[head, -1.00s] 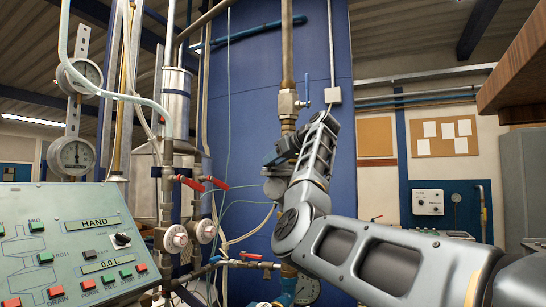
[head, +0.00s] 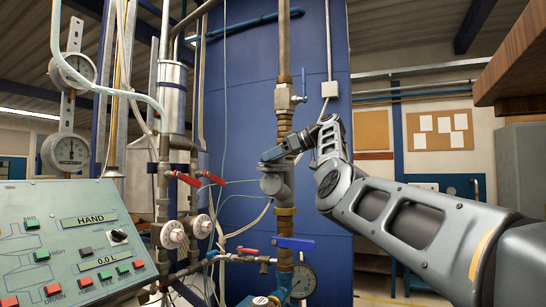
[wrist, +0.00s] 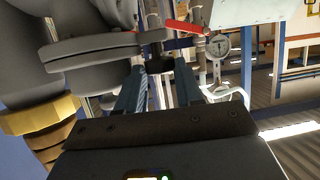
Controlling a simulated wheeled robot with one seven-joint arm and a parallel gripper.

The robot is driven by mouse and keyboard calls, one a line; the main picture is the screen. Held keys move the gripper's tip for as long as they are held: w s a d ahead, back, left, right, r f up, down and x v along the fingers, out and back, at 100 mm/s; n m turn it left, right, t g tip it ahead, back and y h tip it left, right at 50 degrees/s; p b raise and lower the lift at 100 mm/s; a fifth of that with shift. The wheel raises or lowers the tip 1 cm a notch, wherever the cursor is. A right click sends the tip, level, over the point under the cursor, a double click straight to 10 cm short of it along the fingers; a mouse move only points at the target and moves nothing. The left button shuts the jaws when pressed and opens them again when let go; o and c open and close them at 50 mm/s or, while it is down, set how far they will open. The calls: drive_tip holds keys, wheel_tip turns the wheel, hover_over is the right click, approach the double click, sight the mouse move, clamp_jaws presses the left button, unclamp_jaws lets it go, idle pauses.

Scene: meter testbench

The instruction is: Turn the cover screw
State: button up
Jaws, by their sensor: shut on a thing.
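The grey water meter (head: 279,184) sits in the vertical brass pipe in the head view. Its stacked round flanges (wrist: 90,48) fill the upper left of the wrist view. My gripper (head: 270,155) is at the top of the meter in the head view. In the wrist view, my gripper (wrist: 158,70) has its two blue-grey fingers shut on a small dark piece, the cover screw (wrist: 158,64), beside the flange edge. The fingers hide part of the screw, and its thread cannot be made out.
A brass nut (wrist: 42,115) lies below the meter. A blue valve handle (head: 293,243) and a pressure gauge (head: 303,280) are lower on the pipe. Red-handled valves (head: 188,179) and a control panel (head: 75,245) stand left. A wooden shelf (head: 518,68) juts in upper right.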

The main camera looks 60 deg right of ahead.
idle(0.3)
drive_tip(key=o, duration=1)
drive_tip(key=shift+o, duration=0.2)
drive_tip(key=shift+a+m+h, duration=0.1)
drive_tip(key=shift+m+h, duration=0.2)
drive_tip(key=shift+h, duration=0.1)
